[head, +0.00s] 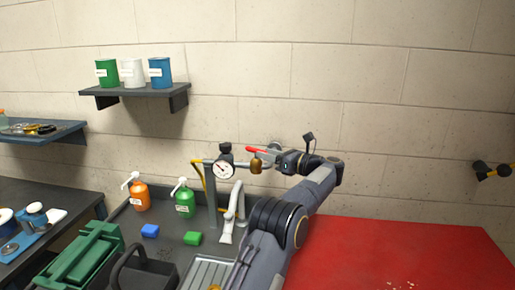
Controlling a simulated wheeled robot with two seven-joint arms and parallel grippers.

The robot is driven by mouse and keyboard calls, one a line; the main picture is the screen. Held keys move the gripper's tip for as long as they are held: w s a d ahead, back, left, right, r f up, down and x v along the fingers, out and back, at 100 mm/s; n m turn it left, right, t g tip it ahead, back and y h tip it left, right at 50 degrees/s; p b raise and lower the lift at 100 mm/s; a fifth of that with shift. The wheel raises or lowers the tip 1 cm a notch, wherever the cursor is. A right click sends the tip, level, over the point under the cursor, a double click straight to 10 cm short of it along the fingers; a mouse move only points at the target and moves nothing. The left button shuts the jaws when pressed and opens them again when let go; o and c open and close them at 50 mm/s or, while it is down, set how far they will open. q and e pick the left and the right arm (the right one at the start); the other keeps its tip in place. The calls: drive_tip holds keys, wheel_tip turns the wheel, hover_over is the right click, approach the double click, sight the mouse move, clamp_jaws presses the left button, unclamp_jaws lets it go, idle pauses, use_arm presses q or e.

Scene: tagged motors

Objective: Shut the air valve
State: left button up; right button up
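The air valve has a red lever (256,150) above a brass body (256,166), on the pipe by the wall in the head view. A round pressure gauge (224,169) sits left of it. My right gripper is not in view.
Below the valve are a tap (233,212), an orange bottle (139,193) and a green bottle (183,199) on the dark counter. A green crate (85,258) stands front left. A red tabletop (400,258) lies right. A shelf (135,91) holds three cans.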

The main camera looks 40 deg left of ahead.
use_arm(q)
drive_tip(key=shift+s+a+f+p, duration=0.15)
drive_tip(key=shift+a+p, duration=0.5)
drive_tip(key=shift+a, duration=1.6)
clamp_jaws()
